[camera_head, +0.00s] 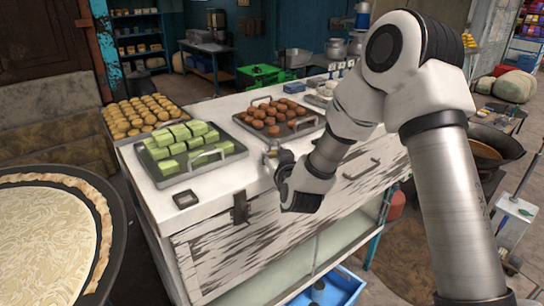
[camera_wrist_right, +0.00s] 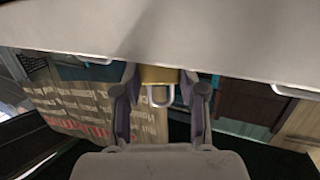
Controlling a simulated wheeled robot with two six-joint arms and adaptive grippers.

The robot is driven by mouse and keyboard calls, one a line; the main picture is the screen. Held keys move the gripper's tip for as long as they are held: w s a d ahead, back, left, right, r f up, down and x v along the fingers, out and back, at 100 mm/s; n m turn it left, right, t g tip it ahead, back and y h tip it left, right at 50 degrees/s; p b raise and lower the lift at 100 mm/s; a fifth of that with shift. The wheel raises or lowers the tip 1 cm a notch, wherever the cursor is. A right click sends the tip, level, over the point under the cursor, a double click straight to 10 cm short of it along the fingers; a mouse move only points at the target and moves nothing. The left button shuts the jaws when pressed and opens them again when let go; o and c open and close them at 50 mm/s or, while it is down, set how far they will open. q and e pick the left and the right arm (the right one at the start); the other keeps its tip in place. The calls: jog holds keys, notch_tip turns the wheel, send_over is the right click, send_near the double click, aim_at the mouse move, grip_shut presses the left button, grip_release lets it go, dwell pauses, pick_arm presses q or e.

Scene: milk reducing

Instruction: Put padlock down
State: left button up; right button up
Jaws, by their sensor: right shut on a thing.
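A brass-coloured padlock (camera_wrist_right: 158,75) with a silver shackle (camera_wrist_right: 160,97) is between the two fingers of my right gripper (camera_wrist_right: 161,92) in the right wrist view. The gripper is shut on it. In the head view my right gripper (camera_head: 276,158) is at the front part of the white worn chest's top (camera_head: 228,182), between the two trays, with a small bit of the padlock (camera_head: 268,155) showing. I cannot tell whether the padlock touches the top. My left gripper is not in view.
A tray of green sweets (camera_head: 204,162) is left of the gripper and a tray of brown balls (camera_head: 292,137) is behind it. A dark square piece (camera_head: 186,199) lies on the chest top near the left corner. A large pan (camera_head: 112,250) is at lower left.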

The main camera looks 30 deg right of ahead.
jog(key=o, duration=1.1)
jog(key=shift+w, duration=0.1)
jog(key=shift+o, duration=0.6)
jog(key=shift+s+r, duration=0.2)
jog(key=shift+s, duration=0.1)
jog(key=shift+s+a, duration=0.1)
jog(key=shift+s, duration=0.05)
jog(key=p+v, duration=0.9)
jog(key=v, duration=0.2)
jog(key=s+a+f+n+g+y, duration=0.1)
jog(key=s+a+f+g, duration=0.2)
jog(key=f, duration=0.4)
jog(key=s+a+f+n+g+y, duration=0.15)
jog(key=s+f, duration=0.25)
jog(key=f, duration=0.4)
jog(key=s+a+f+g+y, duration=0.2)
jog(key=s+f+g, duration=0.2)
jog(key=f, duration=0.3)
jog(key=s+a+f+g, duration=0.25)
jog(key=s+f, duration=0.25)
jog(key=s, duration=0.3)
jog(key=s+a+f+g, duration=0.1)
jog(key=s+f+g, duration=0.3)
jog(key=s, duration=0.4)
notch_tip(320, 180, down, 8)
jog(key=b, duration=0.8)
jog(key=shift+w+n+y, duration=0.3)
jog(key=shift+n+y, duration=0.05)
jog(key=shift+n, duration=0.1)
